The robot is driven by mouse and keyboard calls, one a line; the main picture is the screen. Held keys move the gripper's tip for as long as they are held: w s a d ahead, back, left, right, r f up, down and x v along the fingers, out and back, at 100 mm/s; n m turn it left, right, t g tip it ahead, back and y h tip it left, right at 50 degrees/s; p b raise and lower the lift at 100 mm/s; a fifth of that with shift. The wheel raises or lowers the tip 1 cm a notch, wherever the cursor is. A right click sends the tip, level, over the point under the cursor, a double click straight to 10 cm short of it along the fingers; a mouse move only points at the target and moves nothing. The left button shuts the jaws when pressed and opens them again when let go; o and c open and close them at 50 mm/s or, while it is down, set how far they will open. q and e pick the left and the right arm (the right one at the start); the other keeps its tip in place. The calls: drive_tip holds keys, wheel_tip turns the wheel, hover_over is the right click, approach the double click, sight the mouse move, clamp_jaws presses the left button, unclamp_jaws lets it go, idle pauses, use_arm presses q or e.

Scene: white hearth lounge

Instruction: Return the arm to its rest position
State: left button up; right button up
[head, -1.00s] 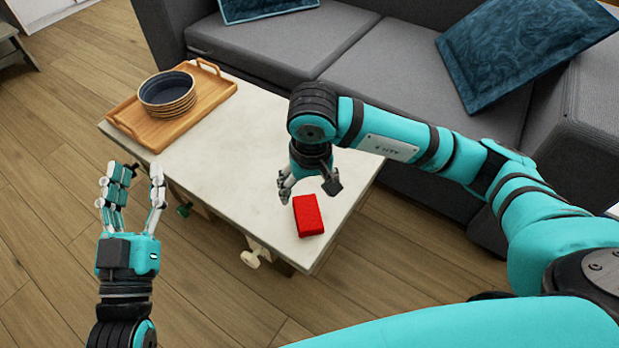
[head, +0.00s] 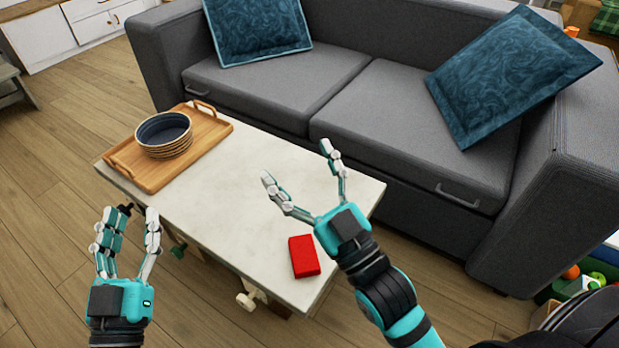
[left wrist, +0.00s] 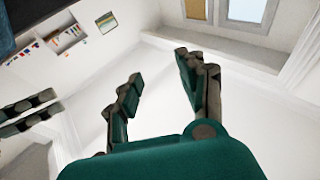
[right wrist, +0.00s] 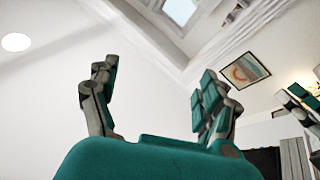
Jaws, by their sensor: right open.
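My right gripper (head: 300,172) is open and empty, its fingers pointing up and away, in front of the table's right part in the head view. In the right wrist view its fingers (right wrist: 155,95) are spread with only wall and ceiling behind. My left gripper (head: 128,213) is at the lower left of the head view, fingers up, spread and empty. In the left wrist view its fingers (left wrist: 155,85) stand apart with nothing between them. A red block (head: 304,256) lies on the table (head: 238,190) near its front right end, just left of my right wrist and apart from the fingers.
A wooden tray (head: 215,131) with a stack of dark-topped bowls (head: 163,135) stands on the table's left end. A grey sofa (head: 390,120) with blue cushions (head: 515,75) is behind the table. Wooden floor (head: 60,170) is clear at the left.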

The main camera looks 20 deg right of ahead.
drive_tip(key=f+m, duration=0.1)
drive_tip(key=d+f+m+g+h, duration=0.1)
drive_tip(key=f+m, duration=0.1)
drive_tip(key=shift+d+f, duration=0.1)
drive_tip(key=shift+d, duration=0.05)
